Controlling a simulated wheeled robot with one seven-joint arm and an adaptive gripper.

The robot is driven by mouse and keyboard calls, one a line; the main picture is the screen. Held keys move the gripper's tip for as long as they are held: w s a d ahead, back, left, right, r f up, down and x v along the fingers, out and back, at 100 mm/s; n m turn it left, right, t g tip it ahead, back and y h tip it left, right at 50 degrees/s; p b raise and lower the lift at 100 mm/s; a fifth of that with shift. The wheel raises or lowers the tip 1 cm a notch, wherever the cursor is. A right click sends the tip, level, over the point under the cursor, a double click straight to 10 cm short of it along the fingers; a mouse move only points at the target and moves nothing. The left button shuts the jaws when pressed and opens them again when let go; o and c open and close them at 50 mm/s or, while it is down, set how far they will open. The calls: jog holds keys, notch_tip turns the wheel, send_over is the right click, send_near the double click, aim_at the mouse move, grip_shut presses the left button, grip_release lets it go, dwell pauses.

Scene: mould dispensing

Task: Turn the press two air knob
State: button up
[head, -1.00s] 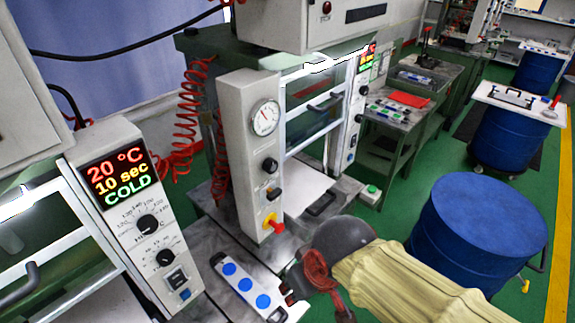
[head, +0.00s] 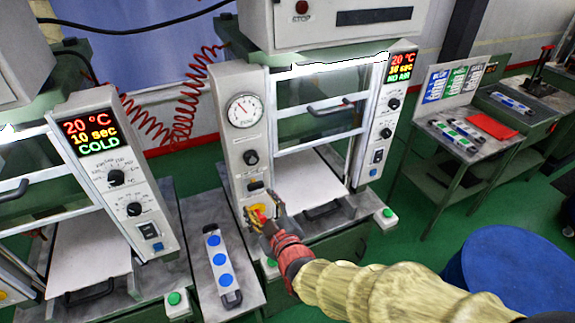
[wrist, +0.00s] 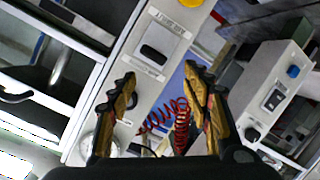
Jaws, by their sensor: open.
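My gripper (head: 264,207) is in front of the column's lower end, below the knob, partly covering the red and yellow button (head: 254,215). In the wrist view my gripper (wrist: 160,73) is open and empty, its fingers either side of the panel near the switch (wrist: 153,54).
Press one's control column (head: 118,175), reading COLD, stands at the left. A tray with blue discs (head: 218,258) lies between the presses. Red coiled hoses (head: 185,105) hang behind.

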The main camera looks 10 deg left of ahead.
aim_at(253, 161)
notch_tip(253, 161, up, 7)
jog(key=w+n+t+y, duration=0.1)
jog(key=t, duration=0.2)
jog(key=shift+n, duration=0.3)
jog(key=shift+d+x, duration=0.15)
jog(key=shift+x, duration=1.85)
jog(key=shift+d+x, duration=0.15)
jog(key=shift+x, duration=1.85)
jog(key=shift+w+r, duration=0.1)
jog(key=shift+c, duration=1.1)
jog(key=c, duration=0.9)
jog(key=shift+c, duration=0.2)
